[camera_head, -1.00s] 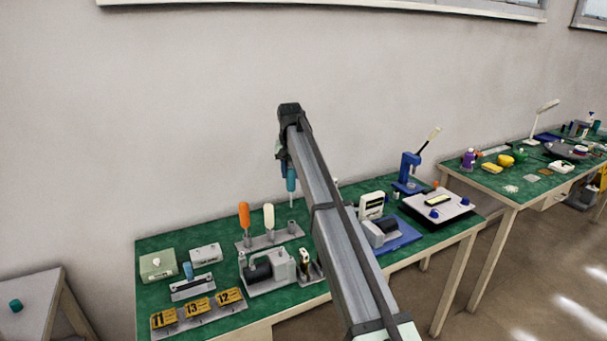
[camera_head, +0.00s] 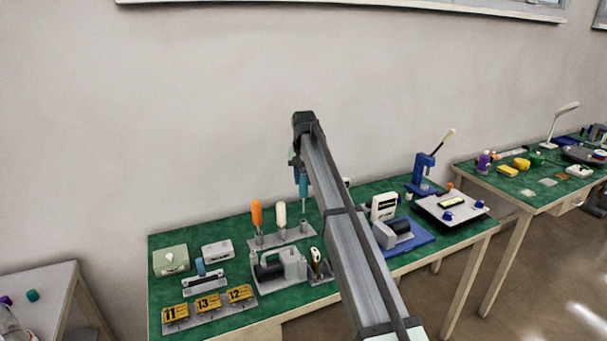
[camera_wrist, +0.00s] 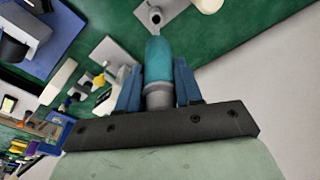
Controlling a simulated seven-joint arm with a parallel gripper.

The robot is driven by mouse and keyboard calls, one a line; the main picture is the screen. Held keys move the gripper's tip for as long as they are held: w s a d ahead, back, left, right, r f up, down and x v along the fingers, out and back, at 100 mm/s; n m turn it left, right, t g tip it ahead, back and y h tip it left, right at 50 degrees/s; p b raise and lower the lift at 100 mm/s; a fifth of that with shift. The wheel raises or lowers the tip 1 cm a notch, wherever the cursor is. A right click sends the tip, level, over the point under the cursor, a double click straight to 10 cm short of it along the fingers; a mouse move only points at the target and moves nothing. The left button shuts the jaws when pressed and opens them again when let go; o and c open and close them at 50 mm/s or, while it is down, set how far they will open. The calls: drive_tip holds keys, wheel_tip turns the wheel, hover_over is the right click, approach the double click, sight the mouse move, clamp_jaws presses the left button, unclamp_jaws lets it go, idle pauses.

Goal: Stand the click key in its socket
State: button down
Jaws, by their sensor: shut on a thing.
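The teal-handled click key (camera_head: 303,187) hangs upright below my gripper, with a thin shaft pointing down. My gripper (camera_head: 299,162) is shut on it; in the wrist view the blue fingers (camera_wrist: 158,88) clasp the teal handle (camera_wrist: 159,62) from both sides. A grey rack (camera_head: 268,243) on the bench holds an orange-handled tool (camera_head: 257,213) and a cream-handled tool (camera_head: 280,216). The rack's empty socket (camera_head: 303,227) is at its right end, just below the key's shaft. The socket also shows beyond the handle in the wrist view (camera_wrist: 155,17). The key's tip is apart from it, as far as I can tell.
A grey pump (camera_head: 290,264) stands in front of the rack. Numbered yellow tags (camera_head: 208,303) and small boxes (camera_head: 171,261) are at the left. A device on a blue mat (camera_head: 421,243) is right of my arm. The wall is close behind the bench.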

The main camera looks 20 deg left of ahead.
sight(304, 172)
drive_tip(key=shift+f, duration=4.05)
drive_tip(key=c, duration=0.7)
unclamp_jaws()
drive_tip(key=shift+o, duration=0.2)
drive_tip(key=r, duration=0.4)
drive_tip(key=s+r, duration=0.1)
drive_tip(key=r, duration=0.8)
drive_tip(key=shift+s+d+r, duration=0.25)
drive_tip(key=shift+d+r, duration=0.1)
drive_tip(key=shift+d, duration=0.1)
